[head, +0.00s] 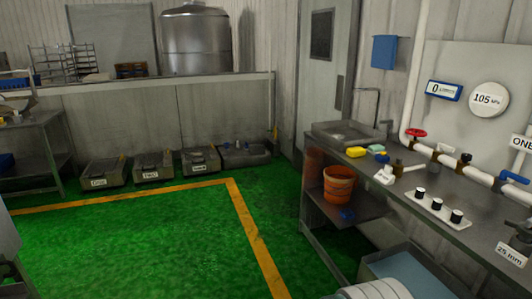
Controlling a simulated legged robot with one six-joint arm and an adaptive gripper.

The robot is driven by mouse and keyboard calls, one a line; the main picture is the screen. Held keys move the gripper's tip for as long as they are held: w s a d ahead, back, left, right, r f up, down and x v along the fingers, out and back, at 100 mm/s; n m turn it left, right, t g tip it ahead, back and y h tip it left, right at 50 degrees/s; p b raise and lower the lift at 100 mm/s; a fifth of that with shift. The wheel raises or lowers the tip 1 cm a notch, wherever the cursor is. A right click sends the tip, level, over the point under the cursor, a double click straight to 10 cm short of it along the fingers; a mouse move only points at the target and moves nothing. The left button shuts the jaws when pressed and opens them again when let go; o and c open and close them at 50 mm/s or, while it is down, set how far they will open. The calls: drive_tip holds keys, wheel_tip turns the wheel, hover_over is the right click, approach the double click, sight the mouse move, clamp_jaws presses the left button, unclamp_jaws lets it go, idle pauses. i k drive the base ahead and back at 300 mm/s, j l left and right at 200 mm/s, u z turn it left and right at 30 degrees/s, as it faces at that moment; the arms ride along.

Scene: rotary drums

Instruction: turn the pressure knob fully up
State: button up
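Three black knobs with pale tops, a left one (420,194), a middle one (437,204) and a right one (456,217), stand in a row on a white panel (427,212) at the front of the metal bench on the right. No readable label tells which one is the pressure knob, and their settings cannot be made out. A round white gauge (488,99) on the wall above reads 105, apparently kPa. A blue-framed display (443,91) beside it shows 0. I cannot make out my gripper anywhere in this view.
White pipes with a red valve wheel (416,133) and blue lever (514,177) run behind the knobs. The bench (397,187) also carries a sink (345,131) and sponges. An orange bucket (339,184) sits on the lower shelf. The green floor (140,245) is clear.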

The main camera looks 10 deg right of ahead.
sight(467, 157)
drive_tip(key=i+z, duration=0.2)
drive_tip(key=i, duration=0.5)
drive_tip(key=i+j+z, duration=0.2)
drive_tip(key=i, duration=0.45)
drive_tip(key=i+z, duration=0.2)
drive_tip(key=z, duration=0.2)
drive_tip(key=i+z, duration=0.2)
drive_tip(key=z, duration=0.15)
drive_tip(key=i+z, duration=0.25)
drive_tip(key=z, duration=0.15)
drive_tip(key=i+j+z, duration=0.15)
drive_tip(key=z, duration=0.2)
